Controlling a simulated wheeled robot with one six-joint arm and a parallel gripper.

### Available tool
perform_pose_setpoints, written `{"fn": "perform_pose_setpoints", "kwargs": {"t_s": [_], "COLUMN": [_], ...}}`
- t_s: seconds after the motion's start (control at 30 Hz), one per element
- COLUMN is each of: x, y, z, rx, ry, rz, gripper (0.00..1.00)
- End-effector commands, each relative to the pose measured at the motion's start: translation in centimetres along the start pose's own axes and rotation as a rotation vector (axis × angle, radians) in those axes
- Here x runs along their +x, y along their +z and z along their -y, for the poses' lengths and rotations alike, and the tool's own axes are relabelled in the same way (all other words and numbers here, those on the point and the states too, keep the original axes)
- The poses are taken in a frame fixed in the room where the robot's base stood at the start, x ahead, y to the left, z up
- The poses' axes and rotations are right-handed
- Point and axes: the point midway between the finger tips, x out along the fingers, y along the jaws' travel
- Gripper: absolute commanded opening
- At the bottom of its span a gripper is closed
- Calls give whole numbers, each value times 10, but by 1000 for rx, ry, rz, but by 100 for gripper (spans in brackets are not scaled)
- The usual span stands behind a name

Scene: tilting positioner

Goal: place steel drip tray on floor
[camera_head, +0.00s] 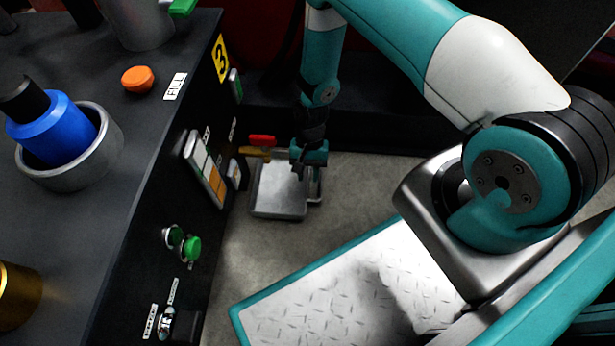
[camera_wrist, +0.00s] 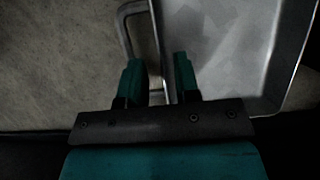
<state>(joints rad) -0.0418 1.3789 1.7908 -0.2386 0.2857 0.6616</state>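The steel drip tray (camera_head: 278,212) is a shallow, square metal tray. It appears to lie flat on the grey floor beside the dark bench, with a loop handle (camera_head: 316,188) on its right side. In the wrist view the tray (camera_wrist: 225,55) fills the upper right and its handle (camera_wrist: 124,28) is at the upper left. My gripper (camera_head: 308,166) is at the tray's handle side, pointing down. In the wrist view my gripper's fingers (camera_wrist: 160,80) stand apart, with the tray's edge visible in the gap between them. Part of the handle is hidden behind the left finger.
The dark bench (camera_head: 150,215) on the left has a panel with green buttons (camera_head: 190,247) and an orange-and-white label plate (camera_head: 205,170). A red-and-brass lever valve (camera_head: 262,143) projects just above the tray. My base is at the lower right. Bare floor (camera_head: 355,195) lies right of the tray.

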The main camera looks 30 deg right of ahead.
Motion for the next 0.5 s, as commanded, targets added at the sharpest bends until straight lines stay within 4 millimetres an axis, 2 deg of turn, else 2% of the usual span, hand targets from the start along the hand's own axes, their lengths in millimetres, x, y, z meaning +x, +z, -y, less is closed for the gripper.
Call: {"fn": "perform_pose_setpoints", "kwargs": {"t_s": [0.03,0.2,0.3,0.5], "x": [-21,-57,-72,-91], "y": [3,2,2,1], "z": [0,0,0,2], "rx": [1,0,0,-7], "ry": [-2,-2,-1,-3], "rz": [-2,-2,-2,-3], "gripper": [30,30,30,30]}}
